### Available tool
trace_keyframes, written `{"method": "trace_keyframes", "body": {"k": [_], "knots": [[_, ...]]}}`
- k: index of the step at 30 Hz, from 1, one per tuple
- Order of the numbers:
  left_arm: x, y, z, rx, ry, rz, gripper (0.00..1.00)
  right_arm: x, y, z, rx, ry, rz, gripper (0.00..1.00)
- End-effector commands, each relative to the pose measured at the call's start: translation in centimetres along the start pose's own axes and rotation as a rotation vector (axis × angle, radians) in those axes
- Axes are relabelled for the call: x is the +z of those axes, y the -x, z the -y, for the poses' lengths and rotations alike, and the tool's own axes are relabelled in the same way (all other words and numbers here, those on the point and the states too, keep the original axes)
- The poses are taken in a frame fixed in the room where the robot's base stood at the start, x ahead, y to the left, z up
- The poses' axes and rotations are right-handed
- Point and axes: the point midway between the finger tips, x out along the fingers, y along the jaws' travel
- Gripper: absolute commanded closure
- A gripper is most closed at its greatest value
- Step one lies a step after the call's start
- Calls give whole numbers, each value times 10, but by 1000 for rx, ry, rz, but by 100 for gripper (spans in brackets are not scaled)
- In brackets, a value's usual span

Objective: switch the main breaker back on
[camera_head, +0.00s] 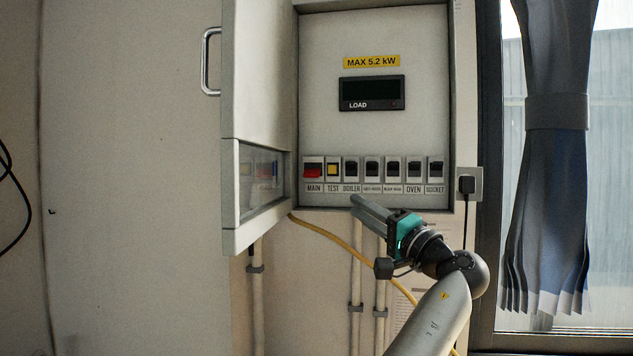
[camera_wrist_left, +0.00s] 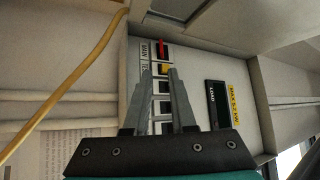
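The main breaker (camera_head: 313,172) is the red switch at the left end of the breaker row, above the label MAIN. In the left wrist view the red switch (camera_wrist_left: 163,49) shows beyond the fingertips. Its lever position is too small to tell. My left gripper (camera_head: 356,204) is just below the breaker row, under the boiler switch, with its fingers pointing up and left. In the left wrist view its two fingers (camera_wrist_left: 159,72) are apart with nothing between them. They look apart from the main breaker. My right gripper is not in view.
A yellow test switch (camera_head: 333,171) sits beside the main breaker, then several black switches (camera_head: 393,168). The load display (camera_head: 372,93) is dark. The cabinet door (camera_head: 259,80) and a clear flap (camera_head: 260,185) stand open at left. A yellow cable (camera_head: 330,234) hangs below.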

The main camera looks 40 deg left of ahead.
Motion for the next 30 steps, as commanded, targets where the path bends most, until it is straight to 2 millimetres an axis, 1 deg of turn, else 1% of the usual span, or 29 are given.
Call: {"method": "trace_keyframes", "body": {"k": [1, 5, 8, 18, 21, 24, 30], "knots": [[0, -3, 3, -7, -1, 3, 76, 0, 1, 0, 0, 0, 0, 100], [-1, -16, 4, -9, -3, 4, 76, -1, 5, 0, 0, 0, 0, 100], [0, -34, 5, -8, -3, 5, 76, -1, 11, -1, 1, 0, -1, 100], [0, -108, 6, -6, -2, 6, 76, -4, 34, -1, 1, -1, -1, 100], [0, -123, 5, -5, -2, 4, 76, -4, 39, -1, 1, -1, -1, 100], [0, -135, 5, -5, -2, 3, 76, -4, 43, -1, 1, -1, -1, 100], [0, -149, 4, -4, 0, 2, 76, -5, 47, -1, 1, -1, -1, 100]]}}
